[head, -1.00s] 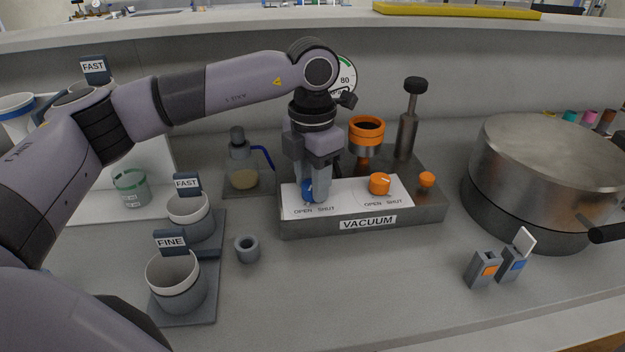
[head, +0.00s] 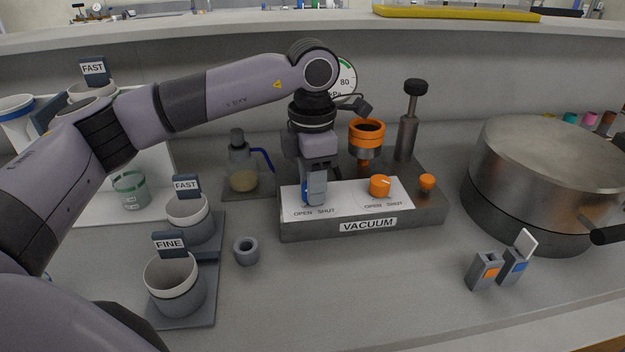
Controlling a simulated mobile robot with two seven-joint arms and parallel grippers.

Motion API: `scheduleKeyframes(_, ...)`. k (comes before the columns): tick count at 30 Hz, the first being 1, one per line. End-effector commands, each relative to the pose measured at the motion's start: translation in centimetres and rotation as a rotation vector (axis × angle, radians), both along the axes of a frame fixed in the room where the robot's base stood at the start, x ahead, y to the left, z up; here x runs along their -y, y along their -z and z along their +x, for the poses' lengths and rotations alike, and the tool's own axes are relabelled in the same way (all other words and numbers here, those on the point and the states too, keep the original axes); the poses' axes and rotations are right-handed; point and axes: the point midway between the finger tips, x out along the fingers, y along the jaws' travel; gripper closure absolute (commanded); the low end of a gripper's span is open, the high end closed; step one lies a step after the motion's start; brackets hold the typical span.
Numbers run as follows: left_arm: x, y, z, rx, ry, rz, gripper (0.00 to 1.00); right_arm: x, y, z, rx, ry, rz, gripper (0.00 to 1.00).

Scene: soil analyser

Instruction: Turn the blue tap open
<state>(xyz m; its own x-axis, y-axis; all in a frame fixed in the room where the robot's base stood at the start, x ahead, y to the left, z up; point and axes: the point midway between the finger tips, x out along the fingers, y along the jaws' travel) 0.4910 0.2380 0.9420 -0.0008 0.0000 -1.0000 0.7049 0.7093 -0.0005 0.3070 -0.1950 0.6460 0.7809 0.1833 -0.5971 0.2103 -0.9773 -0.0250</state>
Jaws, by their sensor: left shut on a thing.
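The blue tap (head: 306,192) sits at the left of the white label plate (head: 347,206) on the grey vacuum block (head: 400,217). The plate is marked OPEN and SHUT below the tap. My left gripper (head: 314,198) points straight down over the tap and is shut on it. Its fingers hide most of the tap, so I cannot read which mark the tap points to. My right gripper is not in view.
An orange tap (head: 380,186) stands to the right on the same plate. Behind are an orange-rimmed funnel (head: 366,133) and a flask (head: 242,168) with blue tubing. FAST and FINE cups stand left, a large metal pot (head: 545,165) right.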

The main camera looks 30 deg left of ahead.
Motion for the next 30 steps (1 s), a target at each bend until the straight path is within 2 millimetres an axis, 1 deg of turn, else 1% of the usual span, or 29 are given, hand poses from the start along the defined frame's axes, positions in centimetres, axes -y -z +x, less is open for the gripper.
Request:
scheduleKeyframes(4, 0.0, 0.0, -0.1, -0.002, 0.004, 0.002, 0.93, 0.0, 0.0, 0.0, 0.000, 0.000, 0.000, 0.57)
scheduleKeyframes(5, 0.0, 0.0, 0.0, -0.002, 0.003, 0.002, 0.59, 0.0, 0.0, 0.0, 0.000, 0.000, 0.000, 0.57)
scheduleKeyframes(6, 0.0, 0.0, 0.0, -0.002, 0.003, 0.002, 0.46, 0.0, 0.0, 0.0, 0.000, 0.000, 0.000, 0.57)
scheduleKeyframes(7, 0.0, 0.0, 0.0, -0.002, 0.003, 0.002, 0.37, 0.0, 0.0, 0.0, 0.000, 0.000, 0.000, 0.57)
scheduleKeyframes(17, 0.0, -0.3, 0.0, 0.001, 0.001, 0.001, 0.37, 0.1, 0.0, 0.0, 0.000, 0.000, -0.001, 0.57)
scheduleKeyframes(20, 0.0, -1.3, 0.1, 0.003, 0.001, 0.000, 0.37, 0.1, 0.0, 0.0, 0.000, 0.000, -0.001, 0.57)
scheduleKeyframes(27, 0.0, -5.2, 0.0, 0.002, 0.001, 0.001, 0.37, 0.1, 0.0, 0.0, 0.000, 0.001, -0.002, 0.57)
scheduleKeyframes(30, 0.0, -6.4, 0.0, 0.001, 0.001, 0.001, 0.37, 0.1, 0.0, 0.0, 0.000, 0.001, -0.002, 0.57)
